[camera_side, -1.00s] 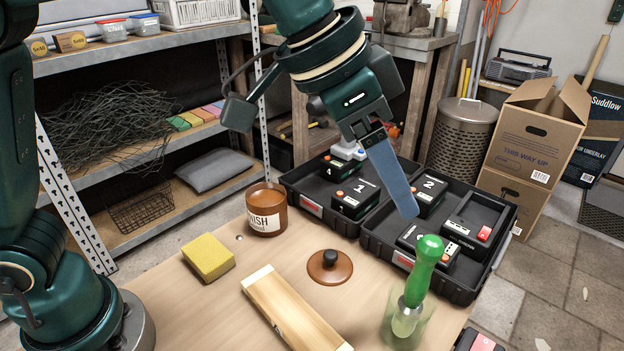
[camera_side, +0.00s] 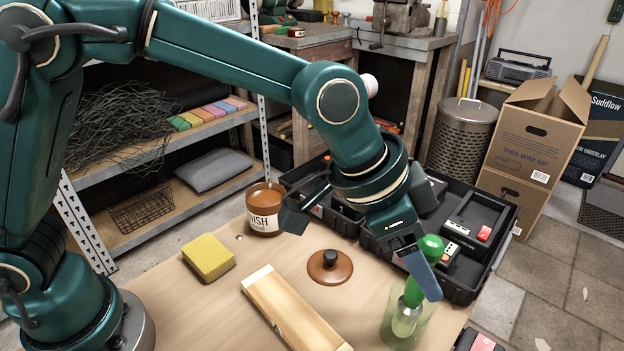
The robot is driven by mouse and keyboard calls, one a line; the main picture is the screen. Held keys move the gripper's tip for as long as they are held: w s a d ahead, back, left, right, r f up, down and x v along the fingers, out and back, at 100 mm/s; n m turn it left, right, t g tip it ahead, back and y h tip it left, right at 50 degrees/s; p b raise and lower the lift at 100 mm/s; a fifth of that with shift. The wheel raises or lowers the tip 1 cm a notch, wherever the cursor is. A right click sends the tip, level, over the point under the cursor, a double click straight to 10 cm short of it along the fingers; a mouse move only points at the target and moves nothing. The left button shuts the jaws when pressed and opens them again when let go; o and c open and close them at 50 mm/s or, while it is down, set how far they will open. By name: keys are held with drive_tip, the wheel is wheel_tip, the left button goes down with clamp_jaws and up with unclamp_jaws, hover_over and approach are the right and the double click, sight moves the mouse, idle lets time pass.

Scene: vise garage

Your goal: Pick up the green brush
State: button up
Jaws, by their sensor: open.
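The green brush (camera_side: 414,293) stands upright in a clear green-tinted glass (camera_side: 388,331) near the table's right front edge. Its rounded green handle end (camera_side: 431,246) sticks up above the rim. My gripper (camera_side: 424,278) is right at the brush handle, pointing down. One flat blue-grey finger shows and crosses in front of the handle, hiding its middle. The other finger is hidden, and I cannot tell whether the handle lies between the fingers. The gripper is open, and the brush still stands in the glass.
A wooden block (camera_side: 293,313), a brown lid with a black knob (camera_side: 330,266), a yellow sponge (camera_side: 208,257) and a brown jar (camera_side: 265,209) share the table. A black tray (camera_side: 462,293) with labelled black boxes stands behind the glass. The table's left front is clear.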

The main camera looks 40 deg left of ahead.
sight(422, 303)
drive_tip(key=shift+x, duration=2.4)
drive_tip(key=shift+c, duration=0.2)
clamp_jaws()
